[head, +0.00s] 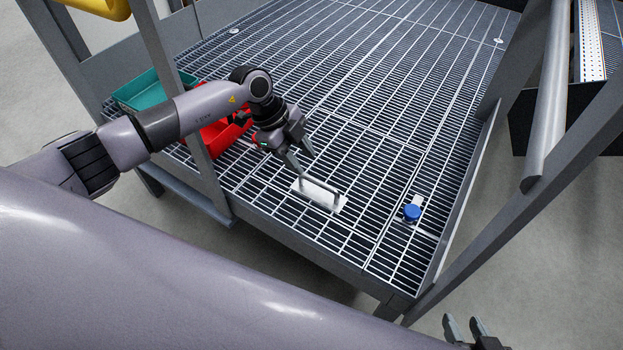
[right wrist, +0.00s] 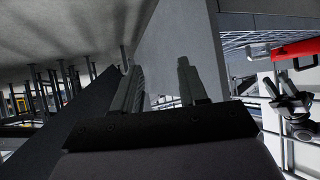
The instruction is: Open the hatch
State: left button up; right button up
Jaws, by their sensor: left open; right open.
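The hatch (head: 345,228) seems to be a panel of grating in the front of the catwalk floor, lying flat and level with the grating around it. My left gripper also shows in the right wrist view (right wrist: 283,92). My right gripper (head: 466,327) is open and empty at the bottom right, away from the hatch; its fingers show in the right wrist view (right wrist: 160,88).
A blue round cap on a small white plate (head: 412,212) is on the grating right of the handle. A red bin (head: 222,137) and a teal bin (head: 150,90) stand at the left. Grey railing posts (head: 183,100) flank the catwalk. The grating behind is clear.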

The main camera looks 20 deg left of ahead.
aim_at(317, 181)
pick_arm(q)
jog(key=b+x, duration=0.1)
jog(key=x, duration=0.5)
jog(key=shift+b, duration=0.4)
jog(key=shift+d+f, duration=0.2)
jog(key=shift+f, duration=0.3)
pick_arm(e)
jog(key=shift+w+a+r+n+y, duration=0.1)
jog(key=shift+w+a+n+y, duration=0.05)
jog(key=shift+a, duration=0.25)
jog(key=shift+w+a+r+n+y, duration=0.1)
jog(key=shift+a+n+y, duration=0.05)
jog(key=shift+a, duration=0.25)
pick_arm(q)
grip_shut()
